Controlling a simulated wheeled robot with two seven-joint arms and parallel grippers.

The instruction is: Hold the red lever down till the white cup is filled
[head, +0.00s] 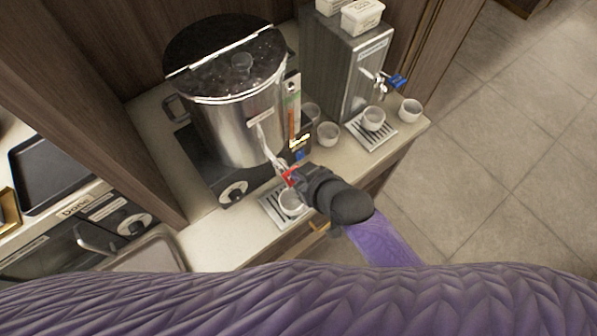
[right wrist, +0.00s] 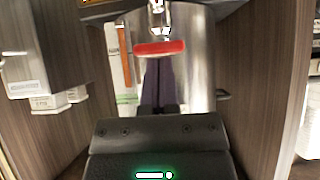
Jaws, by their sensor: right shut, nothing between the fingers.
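The red lever (head: 291,177) is on the tap at the front of the large steel urn (head: 238,125). In the right wrist view the red lever (right wrist: 160,48) shows as a wide red bar ahead of my fingers. My right gripper (head: 300,174) is shut and empty, with its tips close beside the lever; I cannot tell whether they touch it. The white cup (head: 291,203) stands on a drip tray (head: 272,211) below the tap, partly hidden by my gripper. Its fill level is hidden. My left gripper is not in view.
A steel dispenser (head: 352,75) with a blue-handled tap (head: 397,81) stands at the right, with a cup (head: 373,118) on its drip tray. Other cups (head: 327,133) (head: 410,110) stand nearby. A sink (head: 150,254) is at the lower left. Open floor lies right.

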